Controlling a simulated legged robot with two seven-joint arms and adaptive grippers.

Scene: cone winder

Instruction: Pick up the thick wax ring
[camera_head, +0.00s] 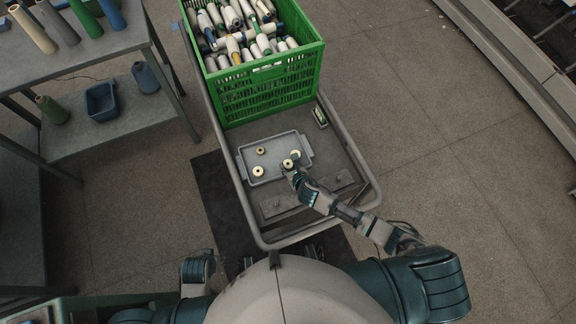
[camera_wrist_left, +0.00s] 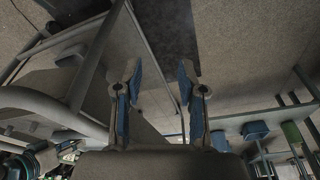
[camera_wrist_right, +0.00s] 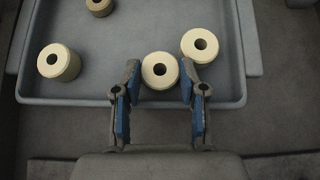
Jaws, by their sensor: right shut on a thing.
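A cream wax ring (camera_wrist_right: 148,72) sits between the fingertips of my right gripper (camera_wrist_right: 160,80), which is shut on it at the tray's near edge. A second cream ring (camera_wrist_right: 188,48) stands just right of it in the right wrist view, and a third (camera_wrist_right: 47,66) stands at the left. A smaller tan ring (camera_wrist_right: 99,9) is at the top edge. I cannot tell surely which ring is thickest. In the head view, my right gripper (camera_head: 290,169) is over the tray's right part. My left gripper (camera_wrist_left: 160,78) is open and empty, away from the tray.
The grey tray (camera_head: 277,176) lies on the cart deck (camera_head: 335,160). A green crate (camera_head: 265,95) full of yarn cones stands behind it. A tube rail (camera_head: 228,172) borders the deck. A grey table (camera_head: 95,45) with cones and a blue bin (camera_head: 101,101) is at the left.

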